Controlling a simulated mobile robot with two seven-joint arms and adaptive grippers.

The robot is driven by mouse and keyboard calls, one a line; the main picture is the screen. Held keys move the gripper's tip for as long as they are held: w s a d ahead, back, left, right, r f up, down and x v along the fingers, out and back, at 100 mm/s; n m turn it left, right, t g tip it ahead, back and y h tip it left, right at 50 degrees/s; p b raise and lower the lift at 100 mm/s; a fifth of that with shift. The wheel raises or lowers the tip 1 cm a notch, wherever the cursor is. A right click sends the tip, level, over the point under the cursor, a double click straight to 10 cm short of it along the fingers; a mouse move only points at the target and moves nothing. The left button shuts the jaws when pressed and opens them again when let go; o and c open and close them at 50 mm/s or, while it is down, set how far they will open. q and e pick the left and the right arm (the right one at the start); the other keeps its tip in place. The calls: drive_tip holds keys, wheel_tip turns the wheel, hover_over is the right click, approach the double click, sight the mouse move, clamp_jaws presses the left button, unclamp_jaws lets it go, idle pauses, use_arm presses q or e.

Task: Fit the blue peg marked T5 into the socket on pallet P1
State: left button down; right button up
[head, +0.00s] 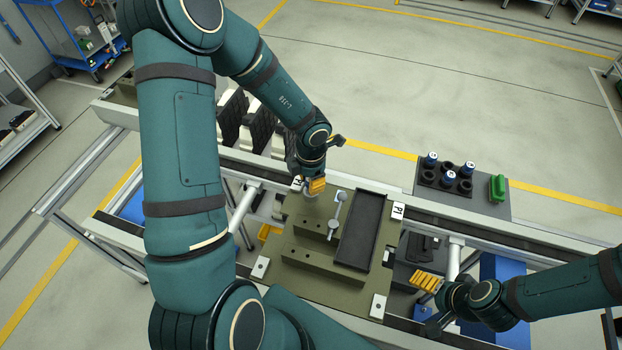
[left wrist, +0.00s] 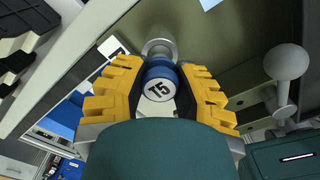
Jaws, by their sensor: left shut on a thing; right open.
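The olive pallet P1 (head: 305,282) lies across the rails, its white P1 label (head: 398,211) at the right edge. My left gripper (head: 315,187) is low over its far left corner. In the left wrist view its yellow fingers (left wrist: 160,90) are shut on the blue peg T5 (left wrist: 160,76), whose marked end faces the camera. A grey metal round part (left wrist: 160,47), seemingly the socket, shows just beyond the peg; I cannot tell whether the peg is inside it. The fingers hide the peg in the head view. My right gripper (head: 426,282) is open and empty, right of the pallet.
The pallet carries a black tray (head: 360,230), olive blocks and a grey ball-ended lever (head: 336,214) near the left gripper. A grey stand (head: 470,201) at right holds a black rack with several blue-topped pegs (head: 431,159) and a green block (head: 498,188).

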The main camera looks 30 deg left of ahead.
use_arm(q)
drive_tip(key=shift+f, duration=1.25)
idle(1.8)
drive_tip(key=shift+c, duration=1)
unclamp_jaws()
drive_tip(key=shift+r, duration=3.55)
